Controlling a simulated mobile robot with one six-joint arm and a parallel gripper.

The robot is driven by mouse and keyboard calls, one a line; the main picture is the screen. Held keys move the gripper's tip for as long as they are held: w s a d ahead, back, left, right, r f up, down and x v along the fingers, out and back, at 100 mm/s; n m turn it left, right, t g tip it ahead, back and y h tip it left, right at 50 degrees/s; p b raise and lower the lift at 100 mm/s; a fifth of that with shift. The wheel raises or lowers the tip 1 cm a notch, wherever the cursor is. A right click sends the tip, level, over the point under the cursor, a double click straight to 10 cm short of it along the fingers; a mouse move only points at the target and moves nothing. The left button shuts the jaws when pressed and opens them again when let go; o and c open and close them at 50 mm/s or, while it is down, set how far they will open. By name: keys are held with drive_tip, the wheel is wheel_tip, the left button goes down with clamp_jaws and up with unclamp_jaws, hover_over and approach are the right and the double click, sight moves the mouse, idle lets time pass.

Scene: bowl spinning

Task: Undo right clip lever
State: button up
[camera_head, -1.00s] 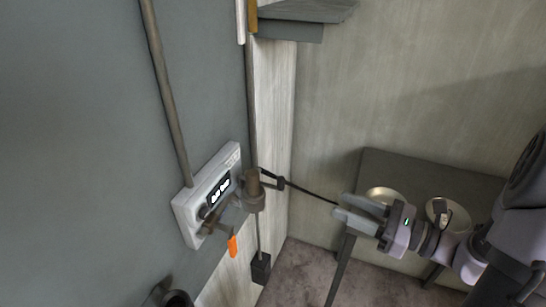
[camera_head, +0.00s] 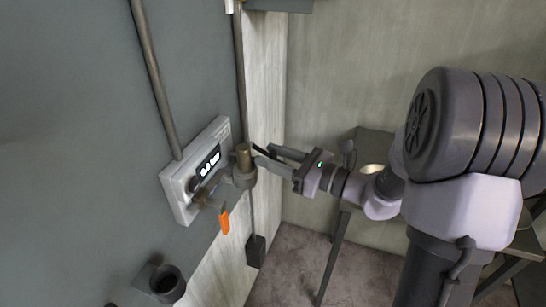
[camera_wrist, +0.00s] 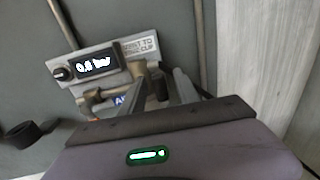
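A brown metal clip fitting (camera_head: 244,165) stands on the right side of a white wall unit (camera_head: 181,194). A dark clip lever (camera_head: 264,151) sticks out from it to the right, towards my gripper. My gripper (camera_head: 266,155) comes in from the right with its two fingers apart, tips close to the fitting and lever. In the wrist view, my gripper (camera_wrist: 166,76) reaches up towards the wall unit (camera_wrist: 112,62). Whether the lever lies between the fingers or touches one is hard to tell.
An orange tag (camera_head: 225,222) hangs below the unit. A dark round holder (camera_head: 166,281) sits on the wall at lower left. Pipes run up the wall. A grey table with a metal bowl (camera_head: 372,171) stands behind my arm.

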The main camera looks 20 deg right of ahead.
clamp_jaws()
idle(1.3)
